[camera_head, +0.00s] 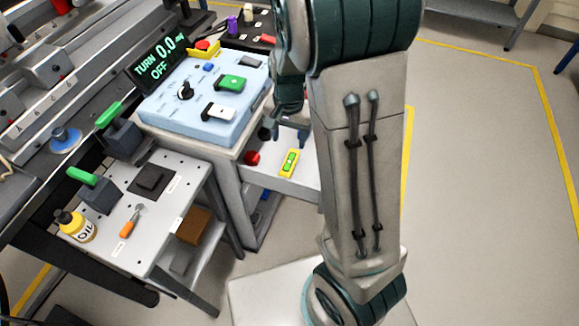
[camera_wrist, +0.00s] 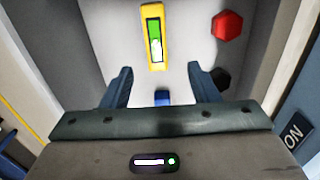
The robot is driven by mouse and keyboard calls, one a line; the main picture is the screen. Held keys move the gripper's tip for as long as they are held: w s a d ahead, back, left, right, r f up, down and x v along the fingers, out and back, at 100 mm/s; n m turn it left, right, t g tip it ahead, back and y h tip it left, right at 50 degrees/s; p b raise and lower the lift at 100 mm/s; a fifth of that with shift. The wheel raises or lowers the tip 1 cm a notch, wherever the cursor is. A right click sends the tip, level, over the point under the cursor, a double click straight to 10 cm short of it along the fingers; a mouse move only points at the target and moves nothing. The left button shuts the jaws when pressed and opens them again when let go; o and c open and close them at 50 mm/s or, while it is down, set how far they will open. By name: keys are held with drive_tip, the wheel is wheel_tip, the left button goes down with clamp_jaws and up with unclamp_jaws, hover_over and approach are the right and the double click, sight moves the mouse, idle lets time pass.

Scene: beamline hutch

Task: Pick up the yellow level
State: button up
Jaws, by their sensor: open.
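The yellow level (camera_head: 289,163) lies on a light grey shelf beside the blue control box, with a green and white window on its top. In the wrist view the yellow level (camera_wrist: 154,38) lies ahead of my gripper (camera_wrist: 158,84), roughly between the lines of the two fingers and apart from them. My gripper (camera_head: 287,130) is open and empty. In the head view my arm hides part of the shelf and much of the gripper.
A red knob (camera_head: 252,158) sits left of the level, and a black one (camera_wrist: 220,80) shows beside my finger. A blue piece (camera_wrist: 162,97) lies between the fingers. The blue control box (camera_head: 205,100) stands close by. Clear floor (camera_head: 480,170) lies to the right.

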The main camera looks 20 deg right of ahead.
sight(290, 161)
wheel_tip(290, 161, down, 4)
drive_tip(key=shift+r+b, duration=0.15)
drive_tip(key=shift+b, duration=0.15)
drive_tip(key=shift+s+f+b, duration=0.2)
drive_tip(key=shift+f+b, duration=0.1)
drive_tip(key=shift+f, duration=0.6)
drive_tip(key=shift+s+f+b, duration=0.2)
drive_tip(key=shift+f+b, duration=0.1)
drive_tip(key=shift+f, duration=0.6)
drive_tip(key=shift+s+f+b, duration=0.2)
drive_tip(key=shift+f+b, duration=0.1)
drive_tip(key=shift+f, duration=0.6)
drive_tip(key=shift+c, duration=0.3)
drive_tip(key=c, duration=1.1)
